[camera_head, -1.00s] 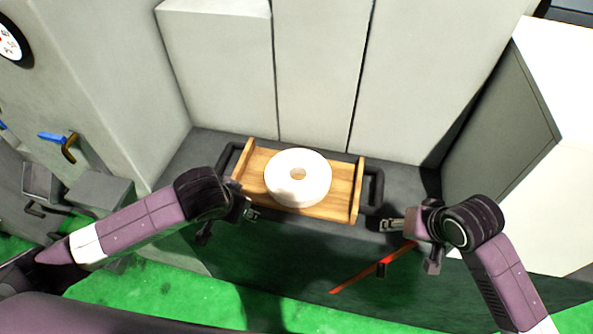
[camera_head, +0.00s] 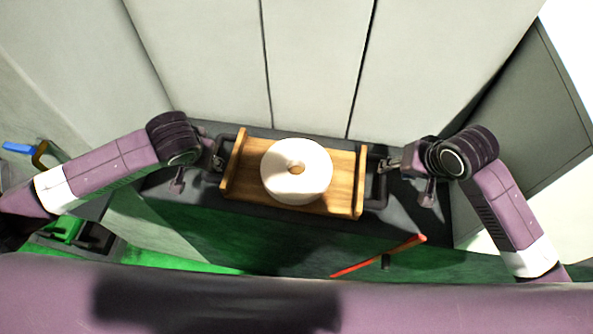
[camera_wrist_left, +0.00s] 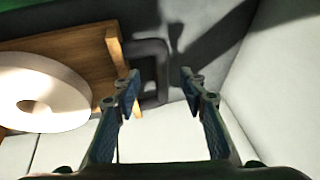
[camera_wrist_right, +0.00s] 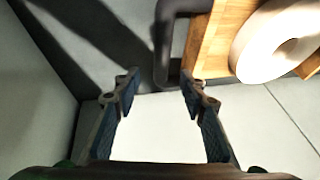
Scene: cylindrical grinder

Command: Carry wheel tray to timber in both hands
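A wooden tray (camera_head: 236,185) with raised ends and dark handles sits on a dark ledge against pale panels. A white grinding wheel (camera_head: 310,185) with a centre hole lies flat on it. My left gripper (camera_head: 217,163) is at the tray's left handle (camera_head: 226,146); in the left wrist view its fingers (camera_wrist_left: 160,78) are apart, with the handle (camera_wrist_left: 150,72) between them. My right gripper (camera_head: 388,165) is at the right handle (camera_head: 379,190); in the right wrist view its fingers (camera_wrist_right: 160,78) are apart, with the handle (camera_wrist_right: 166,50) between them, nearer one finger.
Pale upright panels (camera_head: 315,60) stand close behind the tray. A red lever (camera_head: 380,256) sticks out below the ledge's front. A blue-handled valve (camera_head: 20,148) is at the far left. A grey box-like housing (camera_head: 535,110) stands on the right.

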